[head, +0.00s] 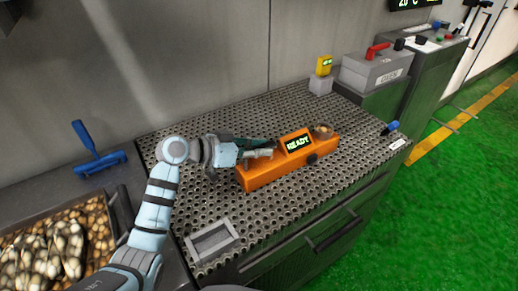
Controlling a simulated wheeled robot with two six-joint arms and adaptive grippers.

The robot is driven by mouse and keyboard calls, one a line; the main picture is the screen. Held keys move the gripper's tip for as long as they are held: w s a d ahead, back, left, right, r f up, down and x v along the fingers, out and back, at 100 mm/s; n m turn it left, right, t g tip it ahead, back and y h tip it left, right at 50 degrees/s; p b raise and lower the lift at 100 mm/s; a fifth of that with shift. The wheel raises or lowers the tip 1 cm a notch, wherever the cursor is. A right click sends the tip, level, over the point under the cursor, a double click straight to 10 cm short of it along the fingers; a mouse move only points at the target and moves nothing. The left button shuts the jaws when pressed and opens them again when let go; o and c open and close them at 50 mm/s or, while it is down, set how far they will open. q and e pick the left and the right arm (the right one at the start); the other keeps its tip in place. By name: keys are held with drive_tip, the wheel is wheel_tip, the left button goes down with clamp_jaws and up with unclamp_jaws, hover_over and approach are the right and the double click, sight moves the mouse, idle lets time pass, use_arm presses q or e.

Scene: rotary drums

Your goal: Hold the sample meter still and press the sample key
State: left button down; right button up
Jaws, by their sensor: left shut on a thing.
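The sample meter (268,175) is an orange box on the perforated metal worktop. Its dark screen (299,143) reads READY in green. A round, clear-topped part (323,130) sits at its right end, and a dark knob shows on its front side. I cannot make out which part is the sample key. My left gripper (262,150) is at the left end of the meter, shut on it, and hides part of its top. My right gripper is not in view.
A grey tray (212,241) lies at the worktop's front left. A yellow device (324,66) and grey box (376,72) stand behind.

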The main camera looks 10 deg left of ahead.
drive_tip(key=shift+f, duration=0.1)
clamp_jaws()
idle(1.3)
